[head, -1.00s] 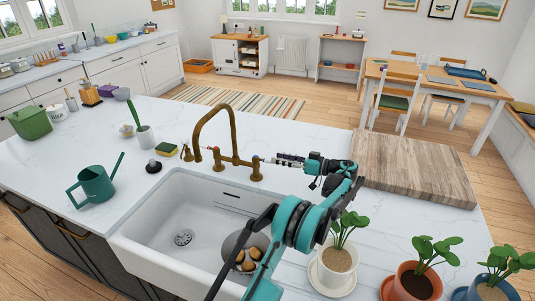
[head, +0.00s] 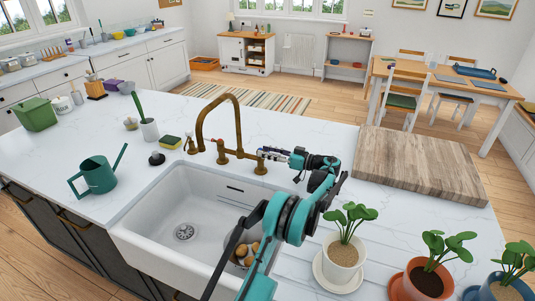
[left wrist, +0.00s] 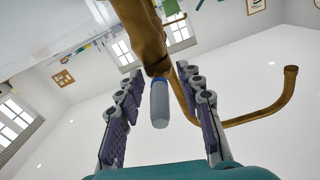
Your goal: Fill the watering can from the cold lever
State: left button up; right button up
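The teal watering can (head: 100,176) stands upright on the counter left of the white sink (head: 130,240), away from the spout. The brass tap (head: 238,125) rises behind the sink. Its right-hand lever, with a pale grey handle and a blue ring, shows in the left wrist view (left wrist: 159,104). My left gripper (head: 266,154) is at that lever. In the left wrist view its fingers (left wrist: 165,120) are apart, one on each side of the handle, with gaps on both sides. No water stream shows. My right gripper is not in view.
A bowl with potato-like items (head: 243,254) sits in the sink, partly behind my arm. A wooden board (head: 420,165) and potted plants (head: 345,245) stand on the right. A sponge (head: 170,142) and a brush in a holder (head: 149,130) stand left of the tap.

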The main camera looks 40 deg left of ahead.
pick_arm(q)
grip_shut()
jog(key=shift+s+t, duration=0.1)
jog(key=shift+t, duration=0.2)
jog(key=shift+s+m+t+b, duration=0.15)
jog(key=shift+s+m+t, duration=0.1)
jog(key=shift+m+t, duration=1.05)
jog(key=shift+s+m+t+b, duration=0.25)
jog(key=shift+m+t, duration=0.6)
jog(key=shift+t, duration=0.9)
jog(key=shift+s+m+t+b, duration=0.1)
jog(key=shift+s+m+t, duration=0.2)
jog(key=shift+m+t, duration=1)
jog(key=shift+t, duration=0.55)
grip_release()
